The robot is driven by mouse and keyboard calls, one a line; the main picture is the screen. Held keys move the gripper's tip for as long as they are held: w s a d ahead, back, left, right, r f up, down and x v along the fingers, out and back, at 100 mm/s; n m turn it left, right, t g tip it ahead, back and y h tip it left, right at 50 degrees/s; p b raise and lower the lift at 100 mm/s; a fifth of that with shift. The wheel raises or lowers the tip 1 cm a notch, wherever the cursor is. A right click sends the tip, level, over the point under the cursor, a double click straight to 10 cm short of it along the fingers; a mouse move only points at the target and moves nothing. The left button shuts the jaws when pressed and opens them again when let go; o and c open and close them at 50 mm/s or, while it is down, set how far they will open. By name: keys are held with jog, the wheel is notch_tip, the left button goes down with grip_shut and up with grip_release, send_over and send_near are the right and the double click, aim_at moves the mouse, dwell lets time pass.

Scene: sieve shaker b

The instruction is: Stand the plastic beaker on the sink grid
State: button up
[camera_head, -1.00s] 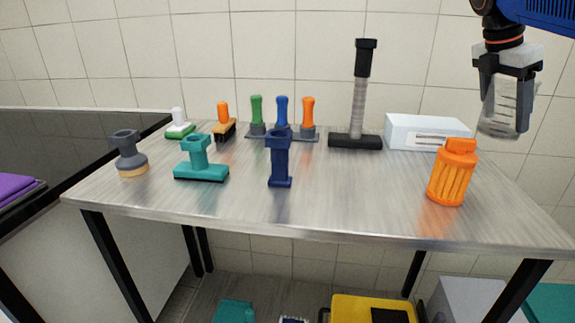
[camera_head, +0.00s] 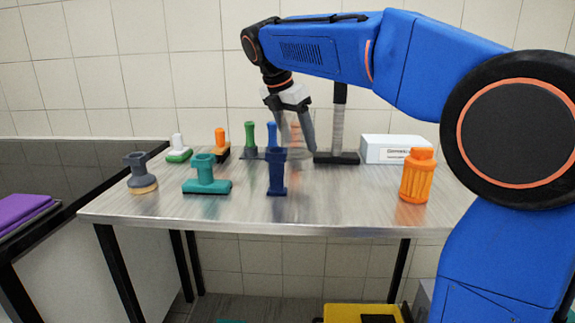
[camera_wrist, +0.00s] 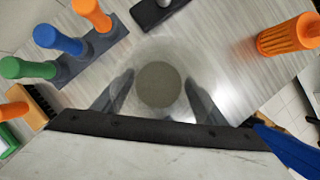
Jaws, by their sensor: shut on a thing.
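The clear plastic beaker (camera_wrist: 160,85) is held between the two fingers of my gripper (camera_head: 293,143), seen from above in the wrist view. In the head view the beaker (camera_head: 294,126) is faint and see-through between the fingers, in front of the orange handle. My gripper is shut on it over the back middle of the steel table (camera_head: 330,205). The beaker looks roughly upright; its gap above the table is hard to tell. I cannot make out a sink grid in either view.
Handled brushes (camera_head: 205,180) and a rack with green, blue and orange handles (camera_wrist: 72,62) stand close by. A dark-based post (camera_head: 337,140), a white box (camera_head: 390,149) and an orange slotted container (camera_head: 417,177) stand to the right. A dark counter (camera_head: 70,165) adjoins at left.

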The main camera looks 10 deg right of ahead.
aim_at(295, 160)
jog(key=shift+a+f, duration=0.25)
jog(key=shift+f, duration=0.35)
jog(key=shift+a+f, duration=0.2)
jog(key=shift+f, duration=2.4)
jog(key=o, duration=1.1)
jog(key=shift+d+f, duration=0.1)
